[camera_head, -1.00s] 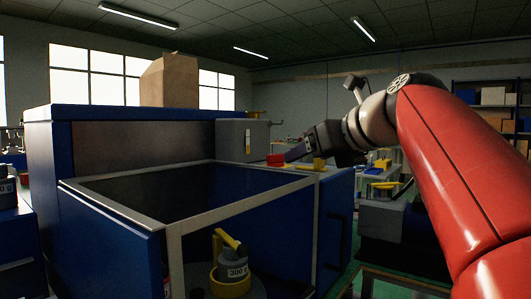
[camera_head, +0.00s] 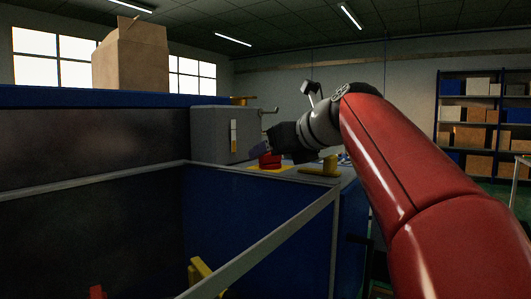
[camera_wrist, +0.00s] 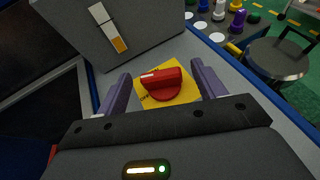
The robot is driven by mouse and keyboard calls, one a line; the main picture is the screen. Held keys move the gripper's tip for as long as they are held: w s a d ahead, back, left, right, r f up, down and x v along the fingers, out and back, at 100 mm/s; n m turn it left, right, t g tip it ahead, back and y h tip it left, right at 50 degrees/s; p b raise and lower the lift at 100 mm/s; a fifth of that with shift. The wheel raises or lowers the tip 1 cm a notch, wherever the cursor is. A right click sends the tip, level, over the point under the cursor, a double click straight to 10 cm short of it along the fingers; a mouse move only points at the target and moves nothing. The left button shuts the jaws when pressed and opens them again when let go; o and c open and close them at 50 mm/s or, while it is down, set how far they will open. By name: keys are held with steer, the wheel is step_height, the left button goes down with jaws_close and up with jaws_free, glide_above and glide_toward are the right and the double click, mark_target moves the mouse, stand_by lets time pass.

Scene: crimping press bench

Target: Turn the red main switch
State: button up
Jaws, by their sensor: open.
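The red main switch (camera_wrist: 161,83) is a round red knob with a raised bar handle and a white mark, set on a yellow plate (camera_wrist: 184,97). In the wrist view it lies between the two purple fingers of my gripper (camera_wrist: 158,86), which are apart on its left and right. No contact with the knob is visible. In the head view the red switch (camera_head: 270,160) shows just below my gripper (camera_head: 268,152), on the grey top of the blue machine; the fingers are partly hidden there.
A grey box (camera_head: 212,134) with an orange-white indicator stands right behind the switch. A yellow handle (camera_head: 322,168) sits to its right. The open guard frame (camera_head: 265,250) lies in front. In the wrist view, a round dark stool-like thing (camera_wrist: 277,58) stands at the right.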

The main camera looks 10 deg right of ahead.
steer(key=shift+x, duration=1.05)
steer(key=shift+c, duration=0.3)
steer(key=c, duration=0.9)
steer(key=shift+w+n+g+y, duration=0.1)
steer(key=shift+n+g+y, duration=0.6)
steer(key=shift+n+y, duration=0.5)
steer(key=shift+c, duration=0.2)
steer(key=shift+n+g+y, duration=0.8)
steer(key=shift+n+y, duration=0.3)
